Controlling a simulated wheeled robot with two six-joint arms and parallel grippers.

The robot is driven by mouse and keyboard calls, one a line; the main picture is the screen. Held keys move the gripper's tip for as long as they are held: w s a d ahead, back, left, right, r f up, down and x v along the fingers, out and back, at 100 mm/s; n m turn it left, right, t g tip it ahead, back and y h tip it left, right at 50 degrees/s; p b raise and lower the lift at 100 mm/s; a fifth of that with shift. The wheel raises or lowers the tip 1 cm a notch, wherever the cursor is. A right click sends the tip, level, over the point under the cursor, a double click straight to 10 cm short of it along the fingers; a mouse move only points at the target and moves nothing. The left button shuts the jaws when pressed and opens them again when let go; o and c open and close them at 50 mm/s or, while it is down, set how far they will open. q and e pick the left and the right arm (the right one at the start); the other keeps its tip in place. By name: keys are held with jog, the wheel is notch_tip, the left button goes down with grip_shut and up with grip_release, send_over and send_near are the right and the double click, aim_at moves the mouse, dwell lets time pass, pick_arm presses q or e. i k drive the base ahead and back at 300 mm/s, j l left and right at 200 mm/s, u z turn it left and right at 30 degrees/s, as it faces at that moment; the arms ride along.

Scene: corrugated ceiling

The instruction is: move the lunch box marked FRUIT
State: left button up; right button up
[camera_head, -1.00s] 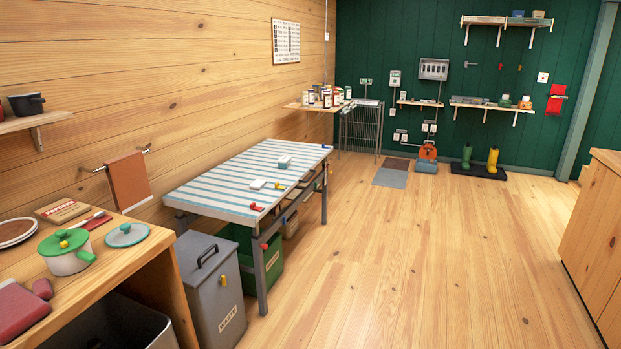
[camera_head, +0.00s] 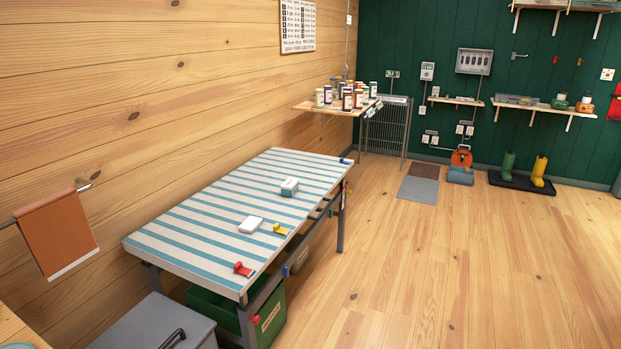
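Two small boxes lie on a table (camera_head: 190,232) with a blue and white striped top. One is a white box (camera_head: 251,224) near the middle of the top. The other is a white and grey-teal box (camera_head: 289,187) farther back. Both are too small in the picture for any marking to be read, so I cannot tell whether either is the lunch box marked FRUIT. Neither of my grippers is in view.
A red clamp-like item (camera_head: 243,269) and a yellow one (camera_head: 281,229) sit at the table's right edge. A grey lidded bin (camera_head: 150,325) and a green crate (camera_head: 271,318) stand low at the near end. Wooden floor (camera_head: 420,270) is clear to the right.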

aim_at(290, 186)
jog(key=i+l+u, duration=0.15)
jog(key=i+u, duration=0.15)
jog(key=i, duration=0.4)
jog(key=i+l+u, duration=0.1)
jog(key=i+u, duration=0.15)
jog(key=u, duration=0.2)
jog(key=i+l+u, duration=0.2)
jog(key=u, duration=0.25)
